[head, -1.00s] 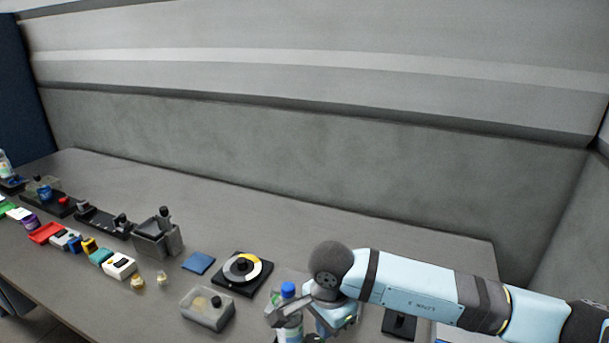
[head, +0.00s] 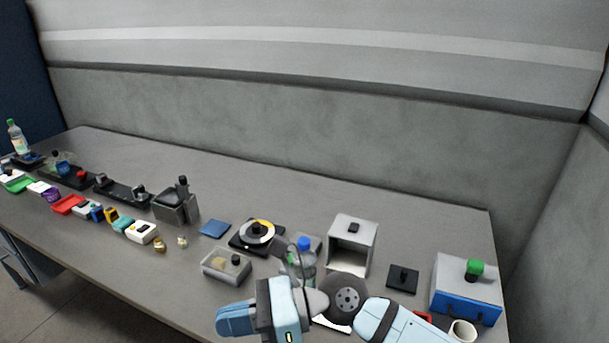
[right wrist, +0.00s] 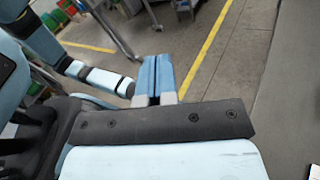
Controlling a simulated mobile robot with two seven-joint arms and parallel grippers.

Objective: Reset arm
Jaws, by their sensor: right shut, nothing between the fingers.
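My right arm (head: 390,325) comes in at the bottom right of the head view and bends back near a bottle with a blue cap (head: 305,262). The right gripper (head: 228,321) points left, low in the picture, in front of the clear box (head: 226,268). In the right wrist view its two blue fingers (right wrist: 154,78) lie together, shut, with nothing between them and the floor beyond. The bottle stands on the table behind the arm, its lower part hidden. My left gripper is not seen.
The grey table (head: 330,205) has a clear strip along the back wall. A round dial device (head: 257,236), an open grey box (head: 352,243), a blue box with a green knob (head: 466,290) and a white cup (head: 462,331) stand around the arm. Several small items line the left.

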